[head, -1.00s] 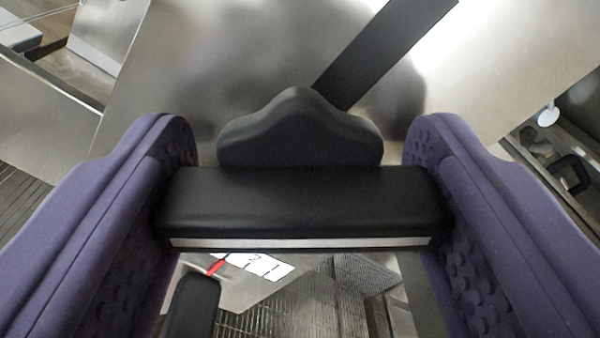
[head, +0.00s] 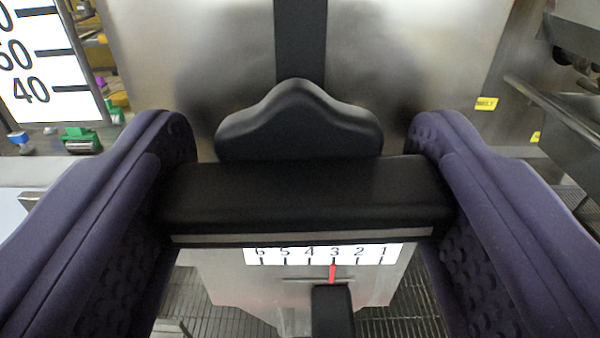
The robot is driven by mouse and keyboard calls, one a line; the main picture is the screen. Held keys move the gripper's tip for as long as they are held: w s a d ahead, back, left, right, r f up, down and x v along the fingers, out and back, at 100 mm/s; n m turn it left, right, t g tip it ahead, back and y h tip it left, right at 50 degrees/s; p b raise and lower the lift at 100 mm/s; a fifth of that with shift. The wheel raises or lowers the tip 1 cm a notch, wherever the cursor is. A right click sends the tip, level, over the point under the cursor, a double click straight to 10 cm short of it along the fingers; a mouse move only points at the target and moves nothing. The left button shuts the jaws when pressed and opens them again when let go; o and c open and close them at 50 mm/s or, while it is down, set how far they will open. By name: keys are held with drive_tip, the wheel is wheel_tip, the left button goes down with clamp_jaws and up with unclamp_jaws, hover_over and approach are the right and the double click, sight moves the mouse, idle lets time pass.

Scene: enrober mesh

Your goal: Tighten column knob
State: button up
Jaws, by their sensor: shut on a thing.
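My gripper (head: 303,150) has two purple padded fingers, one at each side of the head view. They are shut on the black knob (head: 305,195), a wide bar with a pale stripe on its near edge and a rounded lobe behind it. The bar spans the full gap between the fingers and lies level in the picture. A dark vertical strip (head: 300,40) on a metal plate runs up behind the lobe. The knob hides what lies directly beneath it.
Below the knob is a white scale (head: 290,255) marked 6 to 1, with a red pointer (head: 332,273) near 3 and a black block (head: 332,312). A large numbered board (head: 45,75) and a green item (head: 80,140) are at upper left. Metal machine parts (head: 570,110) stand at right.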

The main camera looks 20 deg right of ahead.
sight(296, 229)
idle(0.5)
drive_tip(key=o, duration=1)
drive_tip(key=shift+o, duration=0.2)
drive_tip(key=p+v, duration=0.1)
drive_tip(key=v, duration=0.5)
drive_tip(key=shift+s+a+r, duration=0.1)
drive_tip(key=shift+s+r, duration=0.05)
drive_tip(key=shift+s, duration=0.1)
drive_tip(key=shift+s+a, duration=0.15)
drive_tip(key=shift+s, duration=0.45)
